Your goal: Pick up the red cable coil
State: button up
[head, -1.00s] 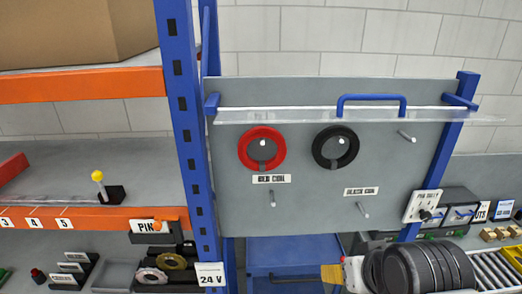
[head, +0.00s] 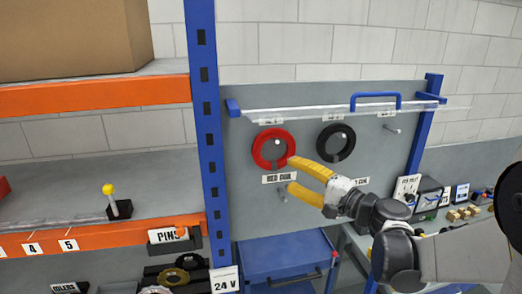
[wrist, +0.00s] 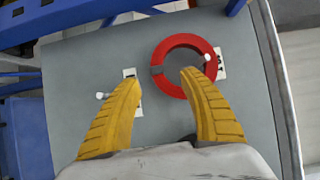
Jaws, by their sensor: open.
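My gripper (head: 290,173) is open and empty in front of the panel, low and right of the coil's middle. In the wrist view (wrist: 159,78) the right yellow fingertip overlaps the coil's lower edge and the left fingertip lies left of it. I cannot tell whether the fingertip touches the coil.
A black coil (head: 321,144) hangs to the right of the red one. A clear cover (head: 300,112) with a blue handle (head: 375,96) runs above both coils. A blue upright (head: 207,120) stands left of the panel. A bare peg (head: 392,129) is at the right.

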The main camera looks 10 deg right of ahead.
aim_at(276, 166)
jog(key=x, duration=0.2)
jog(key=shift+w, duration=0.4)
jog(key=shift+w+a+p, duration=0.45)
jog(key=shift+w+p, duration=0.05)
jog(key=x, duration=0.2)
jog(key=p+x, duration=0.1)
jog(key=x, duration=0.1)
jog(key=shift+w+d+f, duration=0.2)
jog(key=shift+w, duration=0.1)
jog(key=shift+s, duration=0.2)
jog(key=shift+c, duration=0.9)
grip_shut()
